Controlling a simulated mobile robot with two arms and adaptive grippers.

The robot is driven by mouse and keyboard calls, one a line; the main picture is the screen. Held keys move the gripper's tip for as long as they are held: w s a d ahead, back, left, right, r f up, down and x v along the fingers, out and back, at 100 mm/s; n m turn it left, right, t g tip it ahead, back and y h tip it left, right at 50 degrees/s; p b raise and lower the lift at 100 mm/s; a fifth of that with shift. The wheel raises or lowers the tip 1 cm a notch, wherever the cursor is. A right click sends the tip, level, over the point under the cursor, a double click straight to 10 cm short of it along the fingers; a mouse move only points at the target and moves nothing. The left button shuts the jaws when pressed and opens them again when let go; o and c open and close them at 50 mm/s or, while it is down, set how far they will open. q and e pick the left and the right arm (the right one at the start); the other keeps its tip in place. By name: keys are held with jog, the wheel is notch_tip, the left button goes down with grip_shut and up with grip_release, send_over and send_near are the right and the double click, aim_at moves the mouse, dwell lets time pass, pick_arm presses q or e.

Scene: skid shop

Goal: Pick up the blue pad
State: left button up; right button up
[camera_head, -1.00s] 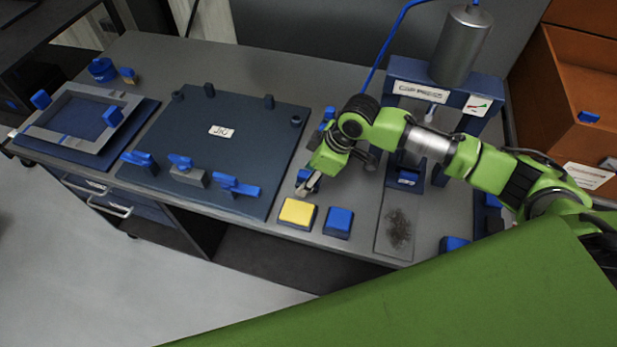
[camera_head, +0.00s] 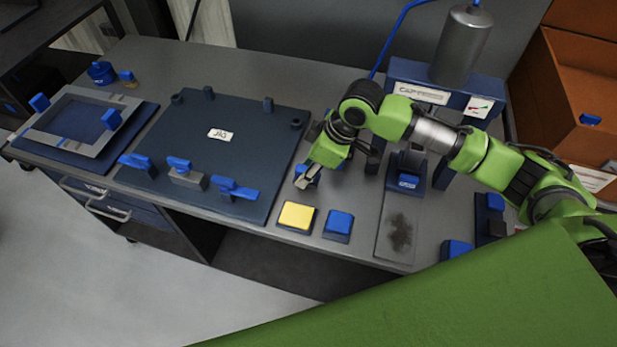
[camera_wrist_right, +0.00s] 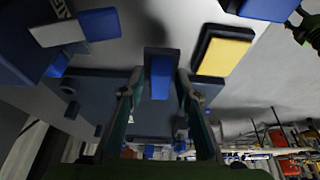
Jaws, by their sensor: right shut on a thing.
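My right gripper (camera_head: 306,178) is at the front part of the bench, just behind the yellow pad, and points down. It is shut on a blue pad (camera_head: 313,175), mostly hidden by the fingers in the head view. In the right wrist view the blue pad (camera_wrist_right: 160,76), with a dark base, sits between the two fingers (camera_wrist_right: 160,95). I cannot tell whether it touches the bench. Another blue pad (camera_head: 338,224) lies on the bench by the front edge, beside the yellow pad (camera_head: 296,216). My left gripper is not in view.
A dark jig plate (camera_head: 222,160) with blue clamps lies to the left, with a grey frame (camera_head: 120,103) beyond it. A press (camera_head: 440,88) stands behind my right arm. A grey strip with a dark smudge (camera_head: 400,235) lies right of the pads. Orange bins (camera_head: 570,100) are at far right.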

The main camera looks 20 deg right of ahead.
jog(key=s+a+r+b, duration=0.1)
jog(key=s+a+r, duration=0.8)
jog(key=a, duration=0.1)
jog(key=shift+s, duration=0.15)
jog(key=shift+r, duration=0.1)
